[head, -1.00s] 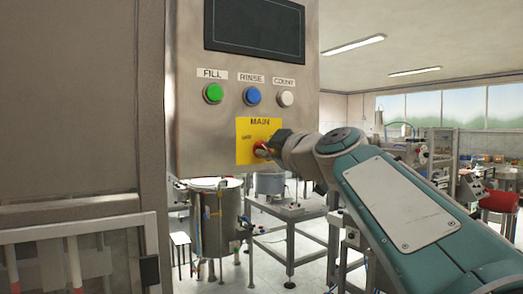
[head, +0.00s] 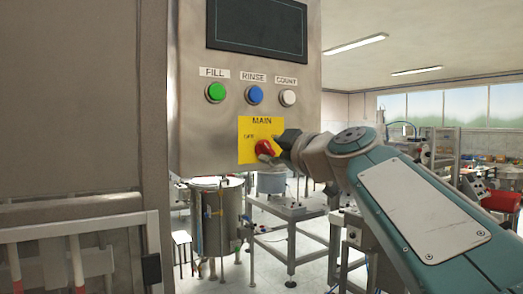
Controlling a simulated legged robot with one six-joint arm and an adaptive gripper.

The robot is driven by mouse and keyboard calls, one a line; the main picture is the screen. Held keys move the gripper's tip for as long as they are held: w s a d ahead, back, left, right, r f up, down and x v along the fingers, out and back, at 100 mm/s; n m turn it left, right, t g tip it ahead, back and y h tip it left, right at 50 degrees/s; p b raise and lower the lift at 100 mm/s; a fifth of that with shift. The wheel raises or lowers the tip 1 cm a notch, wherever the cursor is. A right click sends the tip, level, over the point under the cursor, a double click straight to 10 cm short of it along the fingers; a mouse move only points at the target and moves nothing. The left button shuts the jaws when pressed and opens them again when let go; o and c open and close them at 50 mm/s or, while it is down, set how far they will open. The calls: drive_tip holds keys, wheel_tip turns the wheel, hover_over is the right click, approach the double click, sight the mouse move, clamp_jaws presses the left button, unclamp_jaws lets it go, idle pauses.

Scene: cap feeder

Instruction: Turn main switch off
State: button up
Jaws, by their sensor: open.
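The main switch is a red knob (head: 265,147) on a yellow plate (head: 247,155) marked MAIN, low on the grey control panel. The word OFF shows at the plate's upper left. The label at its upper right is partly hidden by my gripper. The knob looks slanted, but I cannot tell exactly which mark it points to. My gripper (head: 280,149) is open, with its dark fingers just right of and in front of the knob. They overlap its right side in the picture, and I cannot tell whether they touch it.
Above the switch are a green FILL button (head: 215,92), a blue RINSE button (head: 254,95), a white COUNT button (head: 288,98) and a dark screen (head: 257,27). A steel tank (head: 218,215) stands below and behind the panel.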

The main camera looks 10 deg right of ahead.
drive_tip(key=v, duration=1)
drive_tip(key=shift+a, duration=0.1)
